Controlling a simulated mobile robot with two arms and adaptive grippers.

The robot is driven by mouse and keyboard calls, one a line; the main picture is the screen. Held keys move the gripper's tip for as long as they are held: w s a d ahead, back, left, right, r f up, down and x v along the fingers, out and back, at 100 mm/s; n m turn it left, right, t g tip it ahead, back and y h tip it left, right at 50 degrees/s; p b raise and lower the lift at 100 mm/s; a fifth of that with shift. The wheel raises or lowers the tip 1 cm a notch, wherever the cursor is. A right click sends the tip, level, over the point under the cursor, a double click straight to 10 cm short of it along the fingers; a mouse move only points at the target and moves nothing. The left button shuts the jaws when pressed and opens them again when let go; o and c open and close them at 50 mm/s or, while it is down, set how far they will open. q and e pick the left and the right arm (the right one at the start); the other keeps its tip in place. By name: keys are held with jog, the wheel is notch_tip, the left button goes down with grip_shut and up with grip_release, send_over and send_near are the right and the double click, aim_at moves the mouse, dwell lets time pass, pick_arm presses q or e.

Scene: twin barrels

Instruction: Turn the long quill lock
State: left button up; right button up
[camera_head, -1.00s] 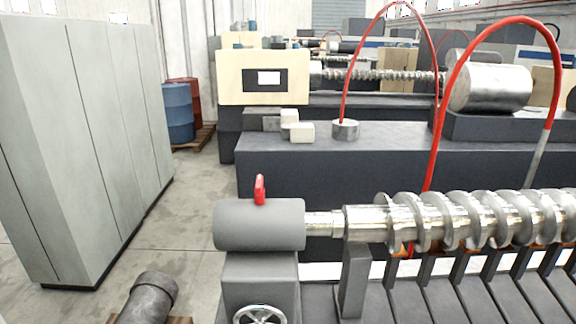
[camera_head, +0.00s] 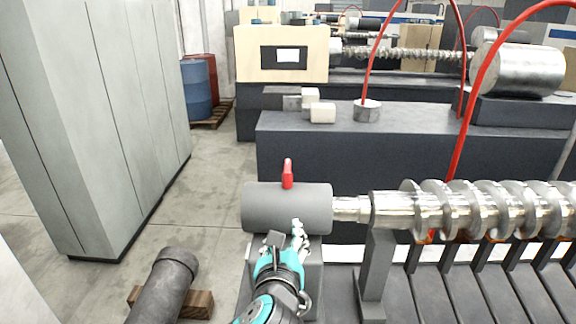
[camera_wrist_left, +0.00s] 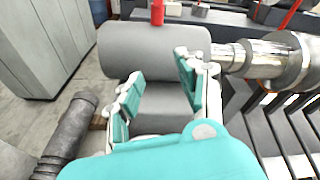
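The quill lock is a small red lever (camera_head: 288,173) standing upright on top of the grey tailstock cylinder (camera_head: 262,207). In the left wrist view the lever's lower part (camera_wrist_left: 158,12) shows at the top edge, beyond the cylinder (camera_wrist_left: 150,52). My left gripper (camera_head: 285,230) is in front of the cylinder, below the lever and apart from it. In the left wrist view its two teal fingers (camera_wrist_left: 157,75) are spread with nothing between them. My right gripper is in neither view.
A bright metal quill (camera_head: 350,208) runs right from the cylinder to a large screw shaft (camera_head: 480,208). A tall grey cabinet (camera_head: 100,120) stands at the left. A dark pipe (camera_head: 165,285) lies on a wooden block at lower left. Concrete floor between them is clear.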

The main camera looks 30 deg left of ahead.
pick_arm(q)
notch_tip(320, 180, up, 6)
jog(key=m+t+y, duration=0.2)
jog(key=m, duration=0.2)
jog(key=p, duration=0.4)
send_near(288, 159)
jog(key=x, duration=0.7)
grip_shut()
